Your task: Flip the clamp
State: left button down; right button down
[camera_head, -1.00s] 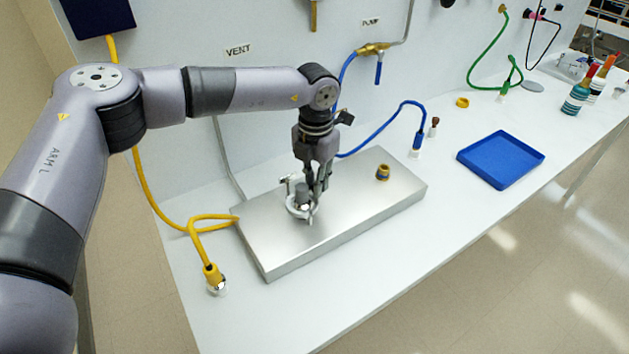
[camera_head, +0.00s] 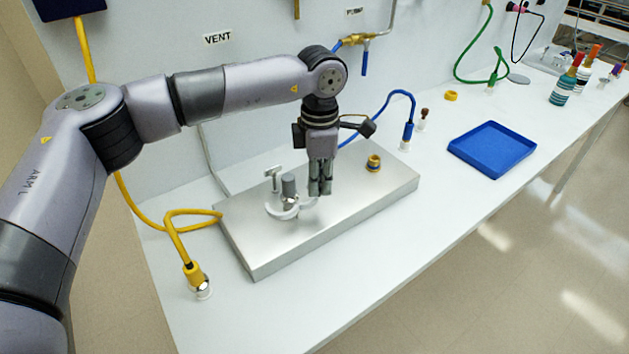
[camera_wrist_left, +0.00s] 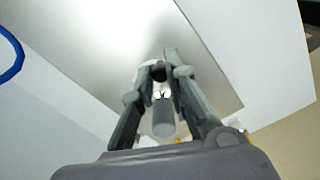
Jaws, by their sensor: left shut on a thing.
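The clamp (camera_head: 281,211) is a pale ring with a small T-shaped handle (camera_head: 272,174), around the base of a grey upright cylinder (camera_head: 289,186) on the steel block. My left gripper (camera_head: 320,193) points down just right of the cylinder, its fingers close together. It is shut on the pale part of the clamp that reaches out on this side. In the left wrist view the fingertips (camera_wrist_left: 157,62) meet at the clamp, with the grey cylinder (camera_wrist_left: 163,118) between the fingers and the camera. The fingers hide the exact contact. My right gripper is not in view.
The steel block (camera_head: 350,205) lies on the white bench. A brass fitting (camera_head: 373,163) stands on its right part. A yellow hose (camera_head: 178,225) ends at its left, a blue hose (camera_head: 393,98) behind it. A blue tray (camera_head: 492,150) lies further right, with clear bench in front.

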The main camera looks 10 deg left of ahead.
pick_arm(q)
jog(key=shift+s+d+m+b, duration=0.25)
jog(key=shift+s+m+b, duration=0.15)
jog(key=shift+m, duration=0.55)
jog(key=shift+s+d+m+b, duration=0.2)
jog(key=shift+s+m+b, duration=0.15)
jog(key=shift+m, duration=0.6)
jog(key=c, duration=1.6)
grip_release()
jog(key=shift+o, duration=0.2)
notch_tip(320, 180, up, 12)
